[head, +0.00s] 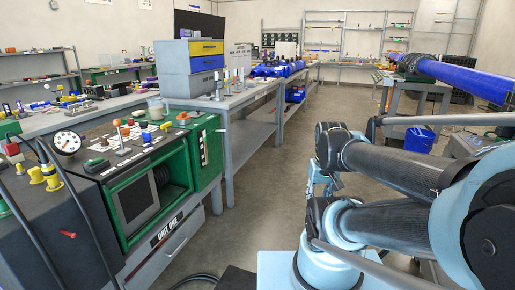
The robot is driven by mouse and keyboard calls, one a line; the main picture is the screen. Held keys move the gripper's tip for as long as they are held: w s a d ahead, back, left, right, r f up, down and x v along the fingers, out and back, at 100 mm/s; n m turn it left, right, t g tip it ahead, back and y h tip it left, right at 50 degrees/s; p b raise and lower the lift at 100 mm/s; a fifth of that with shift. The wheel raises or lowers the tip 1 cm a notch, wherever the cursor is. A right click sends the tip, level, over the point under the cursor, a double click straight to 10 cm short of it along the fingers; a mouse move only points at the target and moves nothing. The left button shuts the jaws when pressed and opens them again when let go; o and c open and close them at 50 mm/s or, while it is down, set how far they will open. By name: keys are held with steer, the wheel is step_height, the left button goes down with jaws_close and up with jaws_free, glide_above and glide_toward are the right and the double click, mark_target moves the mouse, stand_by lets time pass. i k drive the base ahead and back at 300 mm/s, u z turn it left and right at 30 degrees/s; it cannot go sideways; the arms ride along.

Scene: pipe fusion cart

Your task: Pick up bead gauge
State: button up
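The green and dark grey fusion cart (118,180), with a "UNIT ONE" label on its front, stands at the left in the head view. Its top holds several small objects, some white, yellow, red or wooden. They are too small to tell which one is the bead gauge. A round white dial (67,142) stands at the cart's left end, but I cannot tell that it is the gauge. My folded arm fills the right side of the view, right of the cart and apart from it. I cannot make out my gripper's fingertips.
A grey workbench (240,98) behind the cart bears a drawer cabinet (190,68) with yellow and blue drawers. A large blue pipe (455,75) lies at the right, with a blue bin (419,139) below. The floor aisle (265,185) between cart and arm is clear.

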mark_target(243, 76)
steer(key=i, duration=3.7)
steer(key=u, duration=0.45)
